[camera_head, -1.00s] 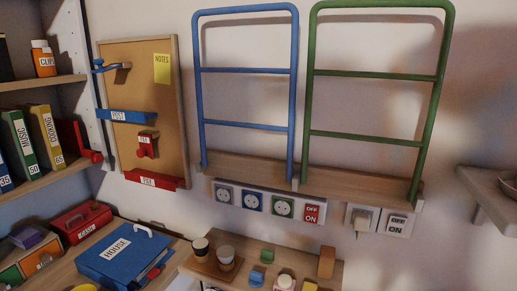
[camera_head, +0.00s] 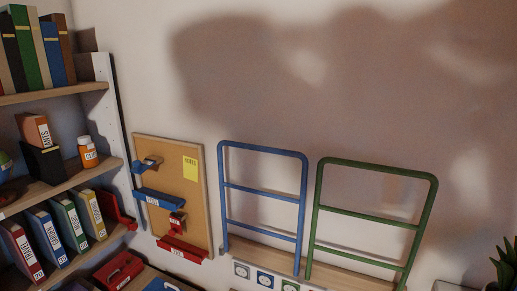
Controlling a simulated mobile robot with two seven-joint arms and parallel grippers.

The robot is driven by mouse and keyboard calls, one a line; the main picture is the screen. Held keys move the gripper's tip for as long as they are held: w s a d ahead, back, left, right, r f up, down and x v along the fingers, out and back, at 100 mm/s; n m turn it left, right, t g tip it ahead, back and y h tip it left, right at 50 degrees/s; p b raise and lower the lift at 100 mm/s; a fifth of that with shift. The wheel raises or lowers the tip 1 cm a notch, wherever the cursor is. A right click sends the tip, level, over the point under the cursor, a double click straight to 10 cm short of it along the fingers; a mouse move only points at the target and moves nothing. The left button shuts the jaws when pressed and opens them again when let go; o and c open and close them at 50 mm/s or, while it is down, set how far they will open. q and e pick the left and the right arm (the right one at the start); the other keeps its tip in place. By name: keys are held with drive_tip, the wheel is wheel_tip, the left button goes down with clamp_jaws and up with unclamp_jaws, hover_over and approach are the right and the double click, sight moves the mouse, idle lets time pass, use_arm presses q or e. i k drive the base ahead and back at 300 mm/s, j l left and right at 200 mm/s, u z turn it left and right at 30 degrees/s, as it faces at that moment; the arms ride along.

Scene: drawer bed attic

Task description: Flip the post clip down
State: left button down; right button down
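A cork board (camera_head: 203,216) with a wooden frame hangs on the wall left of centre. A blue bar (camera_head: 160,201) crosses it; its label is too small to read now, but read POST in the earlier view. A blue clip-like piece (camera_head: 147,164) sticks out from the board above this bar. A small red piece (camera_head: 177,222) hangs below the blue bar, and a red bar (camera_head: 183,249) lies along the lower edge. I cannot tell for certain which blue piece is the post clip. Neither of my grippers is in view.
Shelves with folders (camera_head: 47,238), books and an orange bottle (camera_head: 87,152) stand close left of the board. Blue (camera_head: 264,189) and green (camera_head: 375,220) rail frames rise to its right. A red box (camera_head: 118,271) is below. A plant (camera_head: 507,265) shows at lower right.

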sight(140, 167)
drive_tip(key=i+j, duration=0.65)
drive_tip(key=j, duration=0.15)
drive_tip(key=i+j, duration=0.7)
drive_tip(key=j, duration=0.15)
